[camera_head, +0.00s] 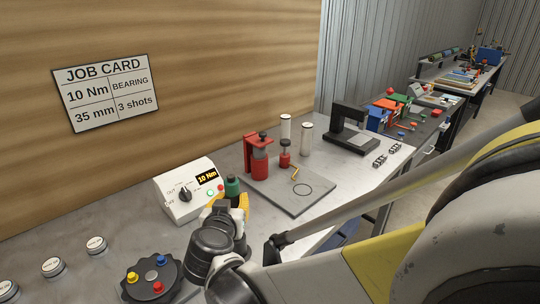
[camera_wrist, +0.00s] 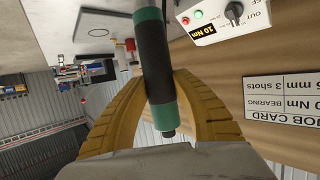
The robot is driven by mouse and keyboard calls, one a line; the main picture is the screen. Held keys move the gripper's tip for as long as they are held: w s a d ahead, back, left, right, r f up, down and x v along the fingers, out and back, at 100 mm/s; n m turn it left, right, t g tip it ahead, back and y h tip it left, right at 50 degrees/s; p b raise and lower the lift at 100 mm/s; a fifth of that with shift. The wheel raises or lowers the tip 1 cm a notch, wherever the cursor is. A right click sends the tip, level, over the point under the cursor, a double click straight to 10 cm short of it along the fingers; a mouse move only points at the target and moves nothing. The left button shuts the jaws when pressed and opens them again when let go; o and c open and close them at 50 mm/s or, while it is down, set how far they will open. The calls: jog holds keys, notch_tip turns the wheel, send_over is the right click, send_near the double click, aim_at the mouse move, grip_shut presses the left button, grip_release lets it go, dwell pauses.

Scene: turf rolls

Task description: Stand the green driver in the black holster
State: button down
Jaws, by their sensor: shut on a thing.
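The green driver (camera_wrist: 156,62), with a dark middle and green bands, is between the yellow fingers of my gripper (camera_wrist: 165,105) in the wrist view. The fingers are shut on it from both sides. In the head view the driver's green end (camera_head: 232,186) shows above my gripper (camera_head: 238,200), in front of the white control box (camera_head: 189,190). Its lower part is hidden there by the gripper and wrist. I cannot make out the black holster with certainty in either view.
A grey plate (camera_head: 305,205) with a red stand (camera_head: 257,157) lies right of the gripper. A black frame on a base (camera_head: 350,137) stands farther back. A dark knob with coloured buttons (camera_head: 152,280) and several white discs are at front left. The wooden wall rises behind.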

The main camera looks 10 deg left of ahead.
jog(key=shift+f+b, duration=0.55)
jog(key=shift+f, duration=1.2)
jog(key=shift+f, duration=0.1)
jog(key=c, duration=1.1)
grip_release()
